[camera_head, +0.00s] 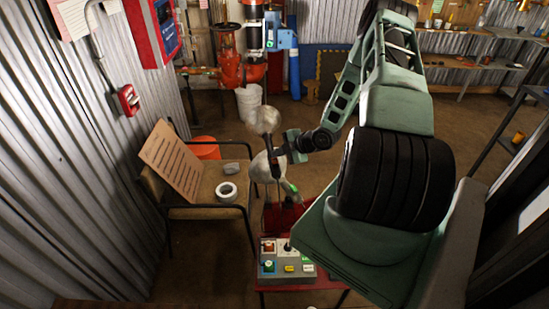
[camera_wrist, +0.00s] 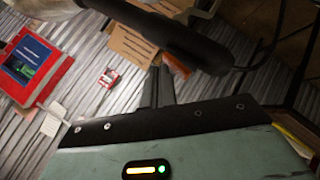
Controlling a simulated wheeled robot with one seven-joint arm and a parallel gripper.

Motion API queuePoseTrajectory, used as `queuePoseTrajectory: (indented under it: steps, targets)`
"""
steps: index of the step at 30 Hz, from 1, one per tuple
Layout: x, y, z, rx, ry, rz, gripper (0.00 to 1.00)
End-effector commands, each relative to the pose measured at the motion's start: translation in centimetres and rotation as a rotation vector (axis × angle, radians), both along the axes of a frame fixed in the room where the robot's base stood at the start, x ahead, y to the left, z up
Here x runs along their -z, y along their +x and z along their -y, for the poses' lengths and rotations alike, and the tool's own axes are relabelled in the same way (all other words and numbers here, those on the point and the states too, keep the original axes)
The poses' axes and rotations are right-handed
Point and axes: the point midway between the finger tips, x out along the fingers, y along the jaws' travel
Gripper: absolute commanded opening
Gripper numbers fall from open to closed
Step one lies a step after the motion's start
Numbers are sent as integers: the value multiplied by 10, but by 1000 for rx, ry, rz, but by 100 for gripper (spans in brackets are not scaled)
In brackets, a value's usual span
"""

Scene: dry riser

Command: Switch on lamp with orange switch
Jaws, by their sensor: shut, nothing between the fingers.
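A lamp with two pale rounded heads (camera_head: 264,120) stands near the middle of the head view, with a dark upright part between the heads. My gripper (camera_head: 279,153) is beside this dark part; whether they touch I cannot tell. In the wrist view the two dark fingers (camera_wrist: 158,78) are together and empty, with their tips close to a thick black bar (camera_wrist: 180,40) that crosses above them. A pale rounded surface (camera_wrist: 40,7) shows at the upper left there. I cannot make out an orange switch in either view.
A control box (camera_head: 287,268) with buttons sits on a red table below the lamp. A chair (camera_head: 207,195) on the left holds a cardboard sheet (camera_head: 172,160) and a tape roll (camera_head: 226,191). Corrugated wall (camera_head: 85,150) bounds the left. Floor is open behind the lamp.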

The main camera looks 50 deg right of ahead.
Motion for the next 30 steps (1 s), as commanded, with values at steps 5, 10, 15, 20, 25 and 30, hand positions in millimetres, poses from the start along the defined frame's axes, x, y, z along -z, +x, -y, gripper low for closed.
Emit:
queuePoseTrajectory:
  steps: [5, 10, 15, 20, 25, 30]
  targets:
    - [0, 0, 0, 0, 0, 0, 0]
    - [-4, 0, 0, 0, 0, 0, 0]
    - [-13, -2, -2, 0, 0, -1, 0]
    - [-17, -2, -2, 0, 0, 0, 0]
    - [-16, -2, -2, 1, 1, 1, 0]
    - [-19, -2, -2, 0, 0, 1, 0]
